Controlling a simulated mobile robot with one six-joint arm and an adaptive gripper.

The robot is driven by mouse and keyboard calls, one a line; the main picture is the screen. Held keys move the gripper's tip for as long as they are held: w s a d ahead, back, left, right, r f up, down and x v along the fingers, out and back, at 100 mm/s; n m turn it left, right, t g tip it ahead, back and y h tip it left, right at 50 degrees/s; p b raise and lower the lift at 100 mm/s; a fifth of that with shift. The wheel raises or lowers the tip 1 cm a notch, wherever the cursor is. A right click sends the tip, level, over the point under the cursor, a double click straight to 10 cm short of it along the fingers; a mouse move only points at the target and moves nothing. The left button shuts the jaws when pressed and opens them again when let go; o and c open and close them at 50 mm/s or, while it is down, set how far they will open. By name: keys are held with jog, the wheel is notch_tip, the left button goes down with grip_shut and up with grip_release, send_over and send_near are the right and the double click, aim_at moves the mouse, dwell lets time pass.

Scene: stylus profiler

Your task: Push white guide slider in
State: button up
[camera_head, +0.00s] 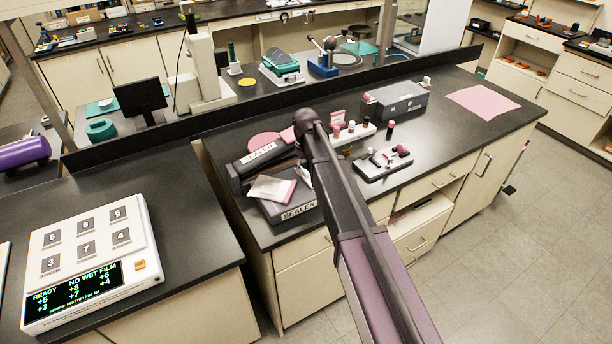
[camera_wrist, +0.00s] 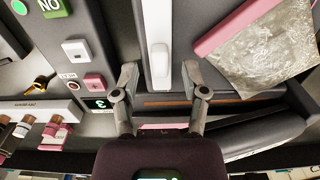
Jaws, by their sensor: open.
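In the wrist view, the white guide slider (camera_wrist: 158,64) is a rounded white piece on a pale strip that runs up the picture. My gripper (camera_wrist: 159,76) is open, with one fingertip on each side of the slider's lower end. A gap shows between each fingertip and the slider. I cannot tell how far the fingertips are above it. In the head view, my arm hides the gripper and most of the slider's surroundings. The sealer (camera_head: 291,211) lies on the dark bench just left of my arm.
A pink-edged clear pouch (camera_wrist: 262,50) lies right of the slider, close to my right finger. Left are a small red-button panel (camera_wrist: 94,84) and several small bottles (camera_wrist: 22,128). In the head view, a grey box (camera_head: 398,101) and a pink sheet (camera_head: 482,102) stand farther right on the bench.

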jog(key=shift+f+b, duration=0.45)
jog(key=shift+f, duration=0.25)
jog(key=shift+c, duration=0.2)
grip_shut()
